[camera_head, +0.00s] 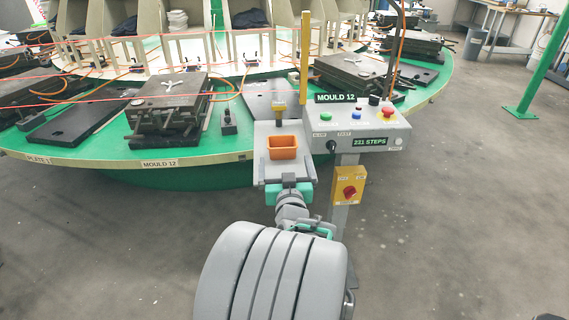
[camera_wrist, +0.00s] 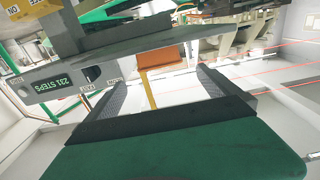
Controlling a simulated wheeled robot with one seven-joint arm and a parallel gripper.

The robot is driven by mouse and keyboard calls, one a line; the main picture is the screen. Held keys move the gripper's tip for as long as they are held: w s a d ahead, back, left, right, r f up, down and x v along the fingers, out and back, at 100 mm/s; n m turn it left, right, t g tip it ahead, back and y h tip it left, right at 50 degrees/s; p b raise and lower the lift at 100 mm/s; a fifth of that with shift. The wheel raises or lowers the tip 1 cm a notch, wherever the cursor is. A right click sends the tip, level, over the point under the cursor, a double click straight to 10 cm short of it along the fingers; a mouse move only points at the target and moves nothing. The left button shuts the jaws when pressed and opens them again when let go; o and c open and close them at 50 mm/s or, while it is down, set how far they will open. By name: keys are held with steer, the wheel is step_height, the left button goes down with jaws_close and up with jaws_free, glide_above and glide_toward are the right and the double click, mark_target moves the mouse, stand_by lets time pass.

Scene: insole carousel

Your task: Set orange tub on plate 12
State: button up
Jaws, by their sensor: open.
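The orange tub (camera_head: 283,148) stands upright on a grey shelf (camera_head: 271,129) beside the control box. In the wrist view, which is tilted over, the tub (camera_wrist: 170,56) shows between and beyond the two dark fingers. My gripper (camera_wrist: 161,78) is open and empty, with its fingers apart and pointing toward the tub. In the head view its green body (camera_head: 290,194) is just in front of the shelf. A flat grey plate (camera_head: 270,98) lies on the carousel behind the shelf, partly hidden; I see no number on it.
The control box (camera_head: 357,127) with buttons stands close right of the shelf, with a yellow switch box (camera_head: 349,186) below. A yellow post (camera_head: 304,60) rises behind. A black mould (camera_head: 168,97) sits on the green carousel (camera_head: 120,150).

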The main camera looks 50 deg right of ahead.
mark_target(281, 137)
steer(key=p+x, duration=0.1)
steer(key=x, duration=1)
steer(key=shift+w+d+f, duration=0.15)
steer(key=shift+w, duration=0.05)
steer(key=shift+c, duration=0.2)
steer(key=c, duration=1.5)
